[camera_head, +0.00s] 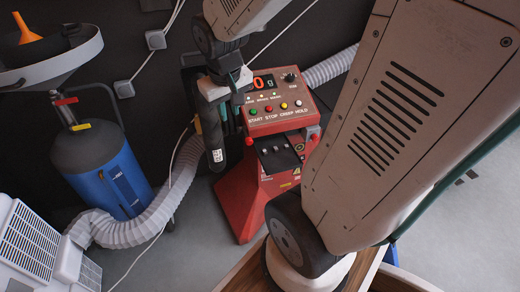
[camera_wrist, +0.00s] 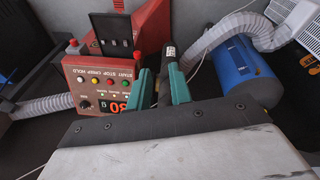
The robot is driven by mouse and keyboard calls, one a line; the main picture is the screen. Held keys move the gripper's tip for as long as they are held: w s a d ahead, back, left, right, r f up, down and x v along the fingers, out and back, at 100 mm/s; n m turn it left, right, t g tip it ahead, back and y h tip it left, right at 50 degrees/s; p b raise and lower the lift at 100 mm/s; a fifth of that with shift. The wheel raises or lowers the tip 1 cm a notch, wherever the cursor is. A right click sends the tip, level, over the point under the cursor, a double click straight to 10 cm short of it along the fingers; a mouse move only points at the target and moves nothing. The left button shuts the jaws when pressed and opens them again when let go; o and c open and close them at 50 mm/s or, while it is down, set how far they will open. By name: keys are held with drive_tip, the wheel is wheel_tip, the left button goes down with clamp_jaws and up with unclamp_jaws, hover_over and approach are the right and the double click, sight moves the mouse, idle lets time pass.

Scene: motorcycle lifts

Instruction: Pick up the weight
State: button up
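My gripper (camera_wrist: 160,75) points down beside a red machine, and its two teal fingers are apart in the wrist view. A long dark object with a pale label (camera_wrist: 169,52) lies between and beyond them. It also shows in the head view (camera_head: 214,140), left of the machine. I cannot tell whether the fingers press on it or whether it is the weight. A black tray (camera_wrist: 110,26) with a few small pale pieces juts from the machine's front; it also shows in the head view (camera_head: 275,139). No piece is plainly recognisable as the weight.
The red machine (camera_head: 239,198) has a button panel (camera_head: 281,110) with a lit display. A blue tank (camera_head: 104,178) stands to the left in the head view. A pale ribbed hose (camera_head: 178,190) runs between them. A wooden edge (camera_head: 365,267) is at the bottom.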

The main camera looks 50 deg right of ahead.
drive_tip(key=w+d+f+m, duration=0.1)
drive_tip(key=w+d+f, duration=0.3)
drive_tip(key=d+f, duration=0.25)
drive_tip(key=m+t, duration=0.2)
approach(265, 153)
drive_tip(key=x, duration=0.8)
drive_tip(key=shift+d, duration=0.1)
drive_tip(key=shift+c, duration=0.3)
clamp_jaws()
